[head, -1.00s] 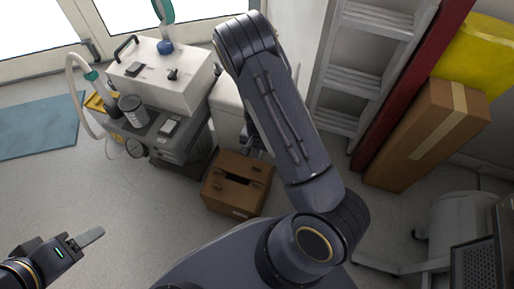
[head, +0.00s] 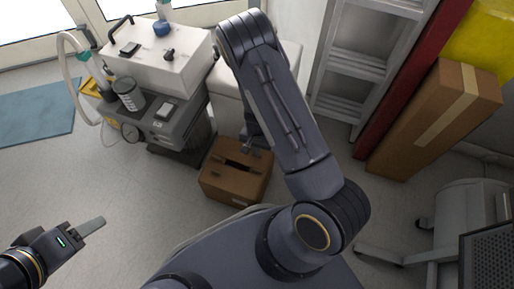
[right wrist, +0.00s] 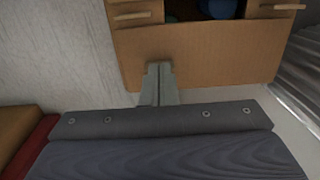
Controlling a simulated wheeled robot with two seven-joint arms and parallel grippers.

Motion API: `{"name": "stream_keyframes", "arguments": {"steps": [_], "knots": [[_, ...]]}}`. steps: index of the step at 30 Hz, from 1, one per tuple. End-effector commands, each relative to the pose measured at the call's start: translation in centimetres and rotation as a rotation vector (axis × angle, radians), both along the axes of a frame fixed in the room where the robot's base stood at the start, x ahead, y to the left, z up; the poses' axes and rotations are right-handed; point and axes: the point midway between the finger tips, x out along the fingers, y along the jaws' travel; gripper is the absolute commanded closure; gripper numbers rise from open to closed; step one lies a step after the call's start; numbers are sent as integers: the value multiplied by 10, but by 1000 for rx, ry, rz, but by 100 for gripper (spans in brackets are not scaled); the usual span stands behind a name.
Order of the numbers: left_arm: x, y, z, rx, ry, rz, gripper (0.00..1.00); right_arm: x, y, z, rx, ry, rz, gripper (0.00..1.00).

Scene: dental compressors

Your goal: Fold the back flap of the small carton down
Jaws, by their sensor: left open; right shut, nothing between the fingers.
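The small brown carton (head: 232,188) stands on the floor in the middle of the head view, with a dark slot-like opening in its top. In the right wrist view a broad cardboard panel (right wrist: 215,55) lies below the dark opening, where something blue shows. I cannot tell for sure whether this panel is the back flap or the wall. My right gripper (right wrist: 158,68) is shut and empty, its fingertips at the panel's lower edge; contact is unclear. In the head view it is mostly hidden behind my arm, at the carton's back. My left gripper (head: 92,228) is open and empty, far left of the carton.
A grey compressor unit (head: 170,128) with a white box on top stands left behind the carton. A white cabinet (head: 228,108) is close behind it. A ladder (head: 358,65) and a tall carton (head: 440,115) lean at the right.

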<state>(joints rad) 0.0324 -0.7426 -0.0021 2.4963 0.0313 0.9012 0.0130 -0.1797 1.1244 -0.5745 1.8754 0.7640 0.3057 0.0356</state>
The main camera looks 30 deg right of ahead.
Motion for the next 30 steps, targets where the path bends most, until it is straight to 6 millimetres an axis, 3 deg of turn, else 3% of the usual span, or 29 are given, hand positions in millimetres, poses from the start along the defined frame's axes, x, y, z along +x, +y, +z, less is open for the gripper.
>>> {"name": "stream_keyframes", "arguments": {"steps": [1,12,26,30], "knots": [[0,0,-4,0,0,0,45,-4,3,-9,3,7,-1,100],[0,0,-3,0,0,0,45,-5,5,-9,7,12,0,100],[0,0,14,0,0,0,45,-5,4,11,6,12,0,100],[0,0,30,0,0,0,45,-5,1,29,7,12,-1,100]]}}
